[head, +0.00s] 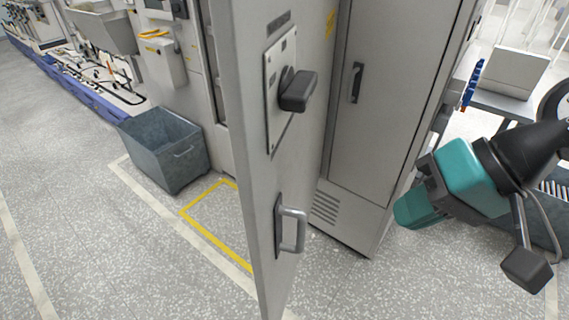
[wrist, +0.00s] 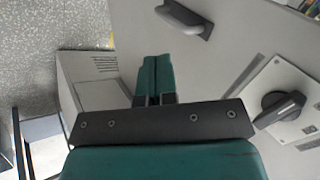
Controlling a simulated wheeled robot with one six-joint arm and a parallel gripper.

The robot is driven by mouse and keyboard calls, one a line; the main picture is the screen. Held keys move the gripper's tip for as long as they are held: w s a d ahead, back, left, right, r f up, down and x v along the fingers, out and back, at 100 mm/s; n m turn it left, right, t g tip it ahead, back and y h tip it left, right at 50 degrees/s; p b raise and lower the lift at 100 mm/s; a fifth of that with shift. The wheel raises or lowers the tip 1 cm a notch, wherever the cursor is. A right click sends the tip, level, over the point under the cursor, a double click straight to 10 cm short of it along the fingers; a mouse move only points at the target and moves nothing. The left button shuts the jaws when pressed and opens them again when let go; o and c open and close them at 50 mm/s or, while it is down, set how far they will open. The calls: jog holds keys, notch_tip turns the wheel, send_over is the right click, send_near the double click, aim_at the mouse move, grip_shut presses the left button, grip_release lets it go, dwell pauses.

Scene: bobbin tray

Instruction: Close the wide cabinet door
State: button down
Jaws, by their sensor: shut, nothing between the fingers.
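The wide cabinet door (head: 254,130) stands open and juts toward me, in the middle of the head view. It has a dark rotary switch (head: 298,90) on a plate and a grey pull handle (head: 291,228) lower down. In the wrist view the handle (wrist: 184,18) is at the top and the switch (wrist: 278,108) at the right. My gripper (head: 410,209) is right of the door, apart from it in the head view. In the wrist view its green fingers (wrist: 154,78) are together and empty, pointing along the door face.
A narrow closed cabinet door (head: 388,100) with a small latch is behind the wide door. A grey bin (head: 165,150) stands on the floor to the left. Yellow floor tape (head: 212,236) runs beside it. A table with a box (head: 506,75) is at the right.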

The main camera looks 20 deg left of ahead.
jog(key=w+a+r+m+y+p, duration=0.2)
jog(key=w+a+m+p, duration=0.1)
jog(key=a, duration=0.1)
jog(key=p, duration=0.3)
send_near(278, 198)
jog(key=x, duration=0.5)
jog(key=shift+s+d+f, duration=0.15)
jog(key=shift+s+f, duration=0.15)
jog(key=shift+w+a+f+m+p, duration=0.15)
jog(key=shift+a+m+p, duration=0.15)
jog(key=shift+a, duration=0.4)
